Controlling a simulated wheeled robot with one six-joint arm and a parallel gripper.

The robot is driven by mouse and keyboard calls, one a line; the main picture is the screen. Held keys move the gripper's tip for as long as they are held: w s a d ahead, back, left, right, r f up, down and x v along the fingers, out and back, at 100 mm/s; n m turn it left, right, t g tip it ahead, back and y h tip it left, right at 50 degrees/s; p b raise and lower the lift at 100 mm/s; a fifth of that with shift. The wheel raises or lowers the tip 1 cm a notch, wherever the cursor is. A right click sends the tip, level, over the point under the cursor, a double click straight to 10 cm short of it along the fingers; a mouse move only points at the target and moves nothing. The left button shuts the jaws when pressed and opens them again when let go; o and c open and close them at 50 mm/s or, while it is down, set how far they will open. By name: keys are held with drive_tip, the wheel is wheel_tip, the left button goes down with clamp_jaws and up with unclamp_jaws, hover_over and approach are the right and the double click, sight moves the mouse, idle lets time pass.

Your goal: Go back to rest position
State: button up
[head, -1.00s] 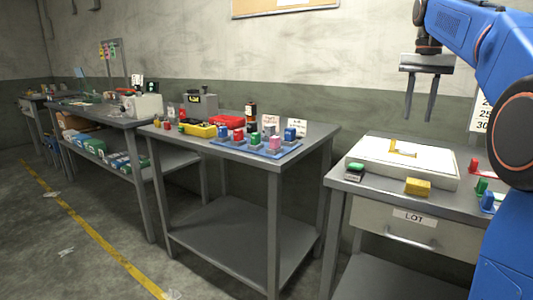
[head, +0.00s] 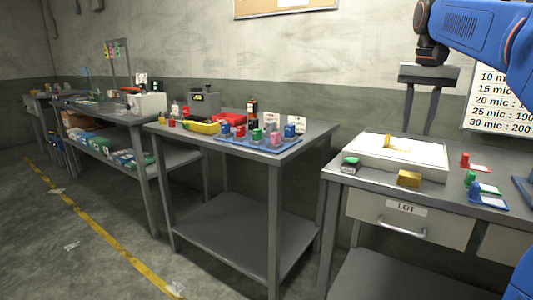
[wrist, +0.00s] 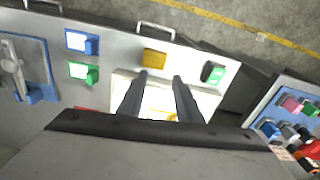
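My gripper (head: 418,133) hangs above the right-hand bench in the head view, its two dark fingers pointing down with a gap between them. It is open and nothing shows between the fingers. It also shows in the wrist view (wrist: 160,78), over a white board. The blue arm reaches in from the upper right. Below it is the white board (head: 375,158) with a yellow L-shaped piece (head: 394,144) on it; the fingers partly cover the board in the wrist view.
A yellow block (head: 409,178) and a green-topped dark block (head: 351,164) sit at the bench's front. Red (head: 466,160) and green (head: 470,180) pieces stand at right. A middle table holds a blue tray (head: 225,138) with several coloured blocks. Floor in front is clear except scraps.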

drive_tip(key=s+a+f+n+t, duration=0.1)
drive_tip(key=s+a+f+n, duration=0.1)
drive_tip(key=s+f, duration=0.7)
drive_tip(key=s+a+f+n+t, duration=0.1)
drive_tip(key=s+a+f, duration=0.3)
drive_tip(key=s+f, duration=0.5)
drive_tip(key=s+a+f+n+t, duration=0.2)
drive_tip(key=s+a+f, duration=0.2)
drive_tip(key=s+f, duration=0.6)
wheel_tip(320, 180, down, 4)
drive_tip(key=shift+f+n, duration=0.1)
drive_tip(key=shift+n, duration=0.3)
